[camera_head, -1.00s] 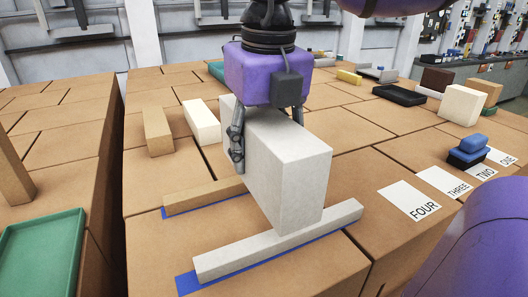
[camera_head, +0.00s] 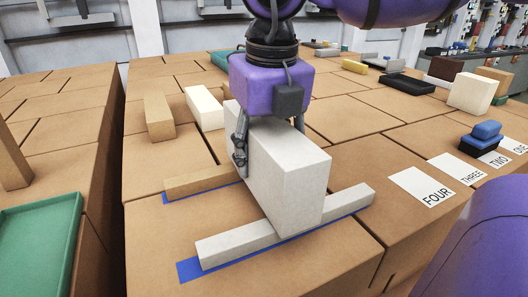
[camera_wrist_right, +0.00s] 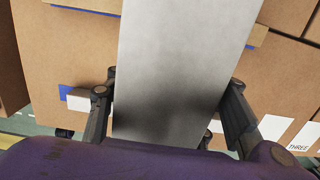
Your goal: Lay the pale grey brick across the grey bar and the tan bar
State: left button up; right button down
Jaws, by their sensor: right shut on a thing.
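The pale grey brick (camera_head: 285,180) stands on its narrow long side, running from the tan bar side to the grey bar side. The grey bar (camera_head: 225,246) lies nearest, under the brick's near end. The tan bar (camera_head: 200,181) lies farther back, and the brick hides its right part in the head view. My right gripper (camera_head: 270,145) is shut on the brick from above, one finger on each side. In the right wrist view the fingers (camera_wrist_right: 172,85) flank the brick. I cannot tell whether its underside touches the bars. My left gripper is not in view.
Blue strips (camera_head: 190,271) show beside both bars. A tan block (camera_head: 158,117) and a cream block (camera_head: 204,108) stand behind on the left. Number cards such as FOUR (camera_head: 421,186) and a blue-and-black stack (camera_head: 483,138) are on the right. A green tray (camera_head: 40,245) is at left.

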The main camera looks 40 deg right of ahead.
jog(key=shift+f, duration=0.15)
jog(key=c, duration=0.8)
grip_release()
jog(key=r, duration=0.4)
jog(key=s+r, duration=0.1)
jog(key=r, duration=0.3)
jog(key=r+p, duration=0.1)
jog(key=r, duration=0.4)
jog(key=shift+s+a, duration=0.25)
